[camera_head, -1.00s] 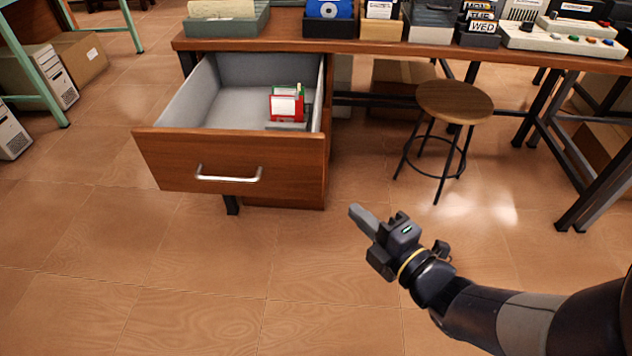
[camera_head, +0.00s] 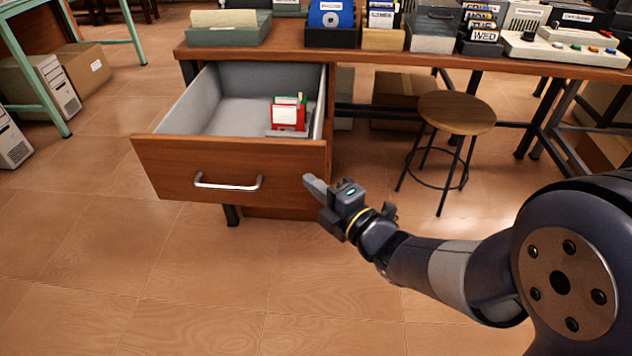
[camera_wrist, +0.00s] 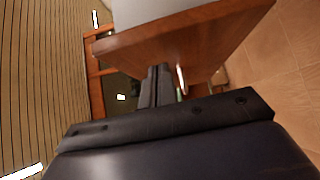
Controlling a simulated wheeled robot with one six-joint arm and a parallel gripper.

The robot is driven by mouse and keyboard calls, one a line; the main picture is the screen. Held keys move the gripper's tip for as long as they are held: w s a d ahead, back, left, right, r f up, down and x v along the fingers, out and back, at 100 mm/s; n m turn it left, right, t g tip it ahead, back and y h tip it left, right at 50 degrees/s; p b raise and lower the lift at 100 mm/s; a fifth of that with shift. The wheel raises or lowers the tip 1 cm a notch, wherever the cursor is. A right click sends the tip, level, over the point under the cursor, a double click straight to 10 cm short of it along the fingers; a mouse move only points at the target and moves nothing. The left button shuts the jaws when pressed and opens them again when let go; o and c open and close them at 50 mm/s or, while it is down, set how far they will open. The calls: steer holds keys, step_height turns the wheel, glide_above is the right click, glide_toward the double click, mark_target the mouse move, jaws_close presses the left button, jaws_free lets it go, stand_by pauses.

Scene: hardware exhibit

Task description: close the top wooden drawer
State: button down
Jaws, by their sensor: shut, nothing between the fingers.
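The top wooden drawer (camera_head: 215,160) is pulled out from under the desk, with its silver bar handle (camera_head: 228,184) on the front. A red and white item (camera_head: 288,114) lies inside at the right of the grey interior. My gripper (camera_head: 310,181) is shut and empty, with its fingertips near the right end of the drawer front. I cannot tell whether they touch it. In the wrist view the drawer (camera_wrist: 185,40) fills the top, and my shut fingers (camera_wrist: 157,78) point toward it.
The wooden desk top (camera_head: 370,56) carries several boxes and devices. A round stool (camera_head: 457,112) stands on the floor to the right of the drawer. The tiled floor (camera_head: 180,260) in front of the drawer is clear.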

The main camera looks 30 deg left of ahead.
steer(key=shift+w+a, duration=0.3)
steer(key=shift+w, duration=0.3)
steer(key=shift+w, duration=0.1)
